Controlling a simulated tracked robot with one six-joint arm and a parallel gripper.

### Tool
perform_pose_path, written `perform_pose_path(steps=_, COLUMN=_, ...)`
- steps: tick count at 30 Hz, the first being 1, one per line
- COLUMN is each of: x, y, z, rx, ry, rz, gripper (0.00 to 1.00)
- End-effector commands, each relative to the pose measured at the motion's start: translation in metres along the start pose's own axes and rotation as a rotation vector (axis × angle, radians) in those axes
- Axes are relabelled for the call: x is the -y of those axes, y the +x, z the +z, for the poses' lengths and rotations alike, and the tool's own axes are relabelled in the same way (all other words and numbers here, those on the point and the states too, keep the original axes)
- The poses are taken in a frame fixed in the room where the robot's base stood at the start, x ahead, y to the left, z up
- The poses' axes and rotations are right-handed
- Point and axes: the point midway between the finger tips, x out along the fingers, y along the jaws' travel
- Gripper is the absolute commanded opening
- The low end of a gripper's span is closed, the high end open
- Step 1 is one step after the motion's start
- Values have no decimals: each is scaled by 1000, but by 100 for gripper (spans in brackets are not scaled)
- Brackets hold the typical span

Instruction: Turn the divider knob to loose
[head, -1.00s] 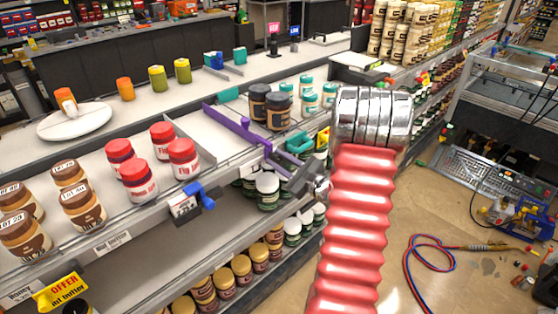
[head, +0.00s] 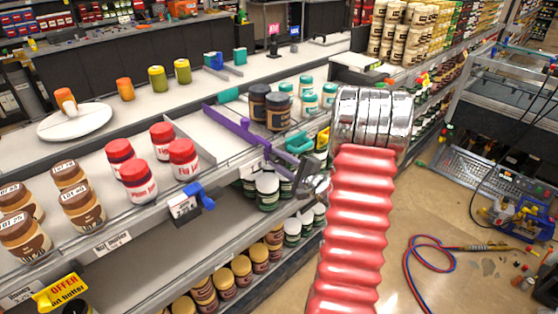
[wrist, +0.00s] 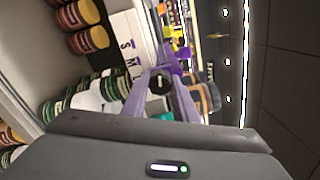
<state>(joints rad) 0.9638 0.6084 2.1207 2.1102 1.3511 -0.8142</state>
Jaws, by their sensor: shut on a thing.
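The purple divider (head: 226,121) lies across the shelf between the red-lidded jars and the dark jars. Its front end is at the shelf's front edge, and its purple shows beyond my fingers in the wrist view (wrist: 181,53). My gripper (head: 271,152) reaches this front end from the aisle side. In the wrist view its two pale purple fingers (wrist: 160,74) converge around a round black knob (wrist: 158,84) with a small light mark, and are shut on it. The wording around the knob is too small to read. In the head view the knob is hidden by my gripper.
Red-lidded jars (head: 150,182) stand left of the divider and dark jars (head: 278,111) just right of it. A blue clip (head: 203,197) sticks out from the shelf edge to the left. More jars (head: 267,190) fill the lower shelf below my gripper.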

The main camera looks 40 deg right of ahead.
Motion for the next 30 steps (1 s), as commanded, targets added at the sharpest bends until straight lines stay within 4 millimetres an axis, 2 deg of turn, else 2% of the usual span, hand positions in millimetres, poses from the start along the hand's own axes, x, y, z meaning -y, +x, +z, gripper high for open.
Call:
perform_pose_path(steps=12, x=-3, y=-1, z=0, rx=-2, ry=-5, rz=5, gripper=4)
perform_pose_path(steps=13, x=-3, y=-1, z=0, rx=-2, ry=-5, rz=5, gripper=28)
perform_pose_path(steps=18, x=-2, y=0, z=0, rx=-2, ry=-6, rz=3, gripper=40)
perform_pose_path(steps=21, x=-1, y=0, z=0, rx=-2, ry=-6, rz=3, gripper=45)
perform_pose_path(steps=30, x=-1, y=-3, z=-1, rx=-2, ry=-6, rz=1, gripper=45)
